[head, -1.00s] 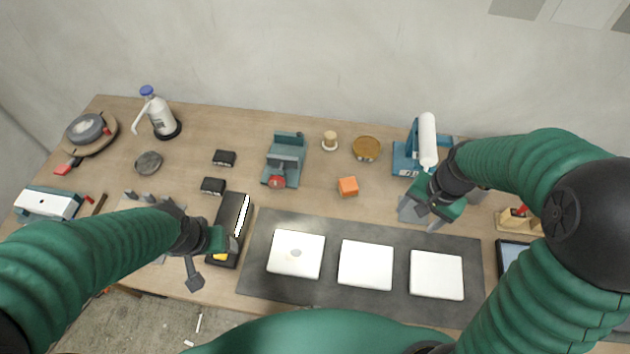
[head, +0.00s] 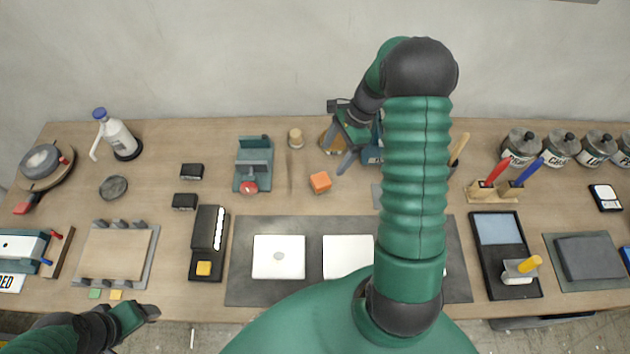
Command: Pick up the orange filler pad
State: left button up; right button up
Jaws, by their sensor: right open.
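The orange filler pad (head: 320,182) is a small orange block lying on the wooden table, behind the dark mat. My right gripper (head: 335,158) is open and empty, with its fingers pointing down just behind and to the right of the pad. It appears apart from the pad and above the table. My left gripper (head: 148,312) is at the lower left, near the table's front edge and far from the pad. Its fingers are too unclear to tell open from shut.
A teal vise-like tool (head: 253,165) stands left of the pad. White plates (head: 279,257) lie on the dark mat (head: 245,295) in front. My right arm hides part of the table's right half.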

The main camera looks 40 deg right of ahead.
send_over(321, 179)
jog(key=f, duration=0.4)
jog(key=s+d+f, duration=0.1)
jog(key=f, duration=0.2)
jog(key=shift+p, duration=0.3)
jog(key=x, duration=0.1)
jog(key=p+x, duration=0.1)
jog(key=x, duration=0.2)
jog(key=shift+w+d+f+p, duration=0.15)
jog(key=shift+d+f+p, duration=0.15)
jog(key=shift+f, duration=0.15)
jog(key=shift+w+a+f, duration=0.1)
jog(key=shift+a+f, duration=0.05)
jog(key=shift+f, duration=0.2)
jog(key=c, duration=1.5)
jog(key=shift+r, duration=0.1)
jog(key=shift+r, duration=0.1)
